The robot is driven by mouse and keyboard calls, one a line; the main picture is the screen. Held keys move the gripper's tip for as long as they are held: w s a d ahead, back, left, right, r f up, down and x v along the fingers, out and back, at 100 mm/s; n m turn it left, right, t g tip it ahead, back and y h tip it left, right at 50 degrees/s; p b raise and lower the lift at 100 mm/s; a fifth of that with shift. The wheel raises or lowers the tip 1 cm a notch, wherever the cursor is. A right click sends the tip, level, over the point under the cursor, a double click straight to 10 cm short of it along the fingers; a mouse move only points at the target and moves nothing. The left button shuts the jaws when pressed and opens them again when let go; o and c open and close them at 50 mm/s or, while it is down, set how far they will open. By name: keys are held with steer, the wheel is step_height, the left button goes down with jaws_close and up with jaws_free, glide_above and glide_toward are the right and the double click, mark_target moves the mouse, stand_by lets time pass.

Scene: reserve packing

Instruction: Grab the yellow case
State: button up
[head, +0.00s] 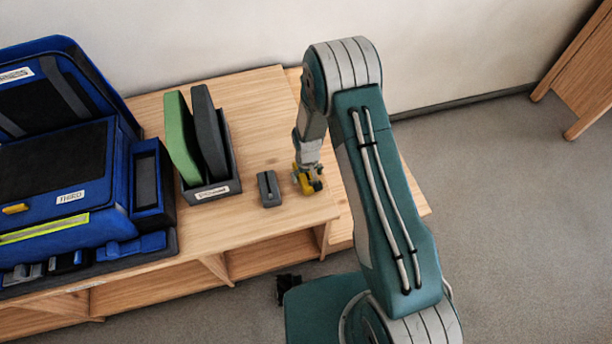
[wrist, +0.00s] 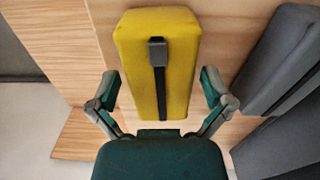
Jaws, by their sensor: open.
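The yellow case (wrist: 180,55) fills the upper middle of the wrist view, with a dark strap and grey buckle down its middle. In the head view only small yellow patches of it (head: 297,184) show on the wooden top, mostly hidden by my arm. My gripper (wrist: 160,80) is open. Its two fingers stand to the left and right of the lower part of the case, with gaps visible on both sides. Whether the fingers reach down to its height is hard to tell.
A small grey block (head: 268,189) sits just left of the case. Further left are a dark rack (head: 211,193) with a green panel (head: 182,140) and a dark grey panel (head: 208,132), then a large blue bag (head: 62,222). The wooden top's front edge (head: 270,236) is close.

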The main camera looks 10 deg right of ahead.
steer(key=shift+f, duration=0.1)
steer(key=c, duration=1)
steer(key=shift+o, duration=0.2)
